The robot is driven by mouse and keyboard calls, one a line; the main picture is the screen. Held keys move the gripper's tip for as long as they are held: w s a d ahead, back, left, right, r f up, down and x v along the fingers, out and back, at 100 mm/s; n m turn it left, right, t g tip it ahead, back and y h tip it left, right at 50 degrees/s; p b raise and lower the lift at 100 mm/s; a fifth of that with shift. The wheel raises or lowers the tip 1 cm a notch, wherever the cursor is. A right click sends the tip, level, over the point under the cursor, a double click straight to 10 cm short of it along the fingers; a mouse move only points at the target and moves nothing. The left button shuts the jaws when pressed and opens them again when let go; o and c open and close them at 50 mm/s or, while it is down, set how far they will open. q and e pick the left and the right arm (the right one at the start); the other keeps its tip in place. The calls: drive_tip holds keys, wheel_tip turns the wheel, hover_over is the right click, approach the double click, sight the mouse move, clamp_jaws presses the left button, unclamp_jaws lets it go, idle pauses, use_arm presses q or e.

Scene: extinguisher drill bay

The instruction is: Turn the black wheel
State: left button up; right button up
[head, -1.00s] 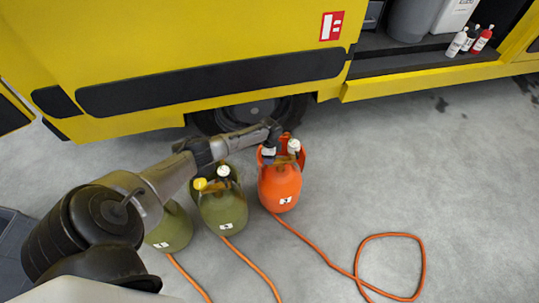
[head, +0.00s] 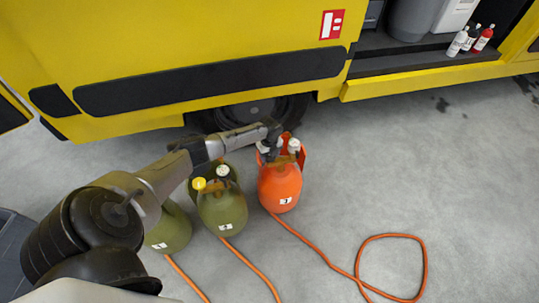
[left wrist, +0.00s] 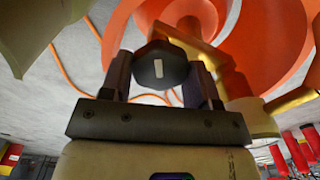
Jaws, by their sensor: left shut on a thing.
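The black wheel (left wrist: 160,65) is a small faceted knob with a white mark, on top of the orange cylinder (head: 280,188). The cylinder's orange body and collar also fill the top of the left wrist view (left wrist: 265,40). My left gripper (head: 268,152) is lowered onto the cylinder's top. In the left wrist view its two fingers (left wrist: 160,75) stand on either side of the black wheel and are shut on it. In the head view the gripper hides the wheel. My right gripper is not in view.
Green cylinders (head: 222,212) stand just left of the orange one. Orange hoses (head: 318,252) run over the floor. A yellow vehicle (head: 200,60) stands behind, with bottles (head: 470,40) on its shelf. The floor to the right is clear apart from a hose loop.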

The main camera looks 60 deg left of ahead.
use_arm(q)
drive_tip(key=m+b, duration=0.1)
drive_tip(key=m, duration=0.4)
drive_tip(key=shift+w+r+m, duration=0.1)
drive_tip(key=shift+m, duration=0.2)
idle(0.5)
drive_tip(key=o, duration=0.6)
drive_tip(key=shift+o, duration=0.2)
wheel_tip(320, 180, up, 14)
drive_tip(key=p, duration=0.6)
drive_tip(key=shift+p, duration=0.35)
